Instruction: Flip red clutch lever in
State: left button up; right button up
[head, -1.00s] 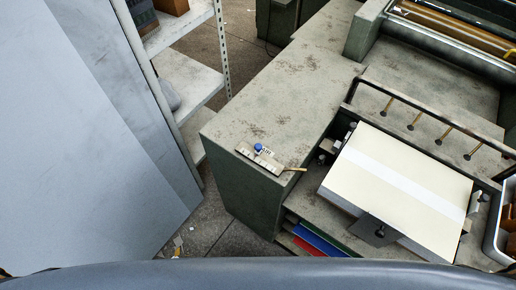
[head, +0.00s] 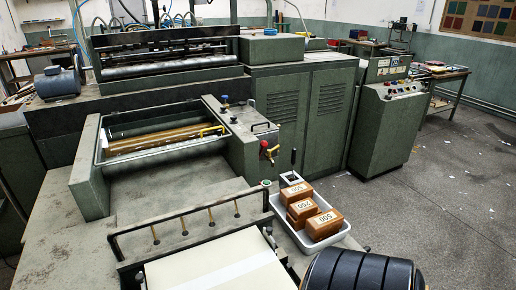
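A small red lever (head: 264,144) is on the side of the green machine housing (head: 243,152), near the middle of the head view. A brass-coloured part sits right beside it. The lever is too small to tell which way it is set. Neither of my grippers is in view, and nothing is seen touching the lever.
A white tray (head: 333,238) with brown blocks marked with numbers stands in front of the housing. A paper stack (head: 215,265) lies at the bottom, behind it a black rail with brass rods. A control console (head: 388,122) stands right. The floor at right is open.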

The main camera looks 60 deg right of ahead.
aim_at(263, 144)
jog(key=k+l+z, duration=0.1)
jog(key=l+z, duration=0.2)
jog(key=z, duration=0.15)
jog(key=l+z, duration=0.4)
jog(key=k+l+z, duration=0.15)
jog(key=l, duration=0.65)
jog(key=l+z, duration=0.1)
jog(key=l, duration=0.65)
jog(key=k+l+z, duration=0.1)
jog(key=l+z, duration=0.15)
jog(key=l, duration=0.25)
jog(key=l+z, duration=0.25)
jog(key=l, duration=0.3)
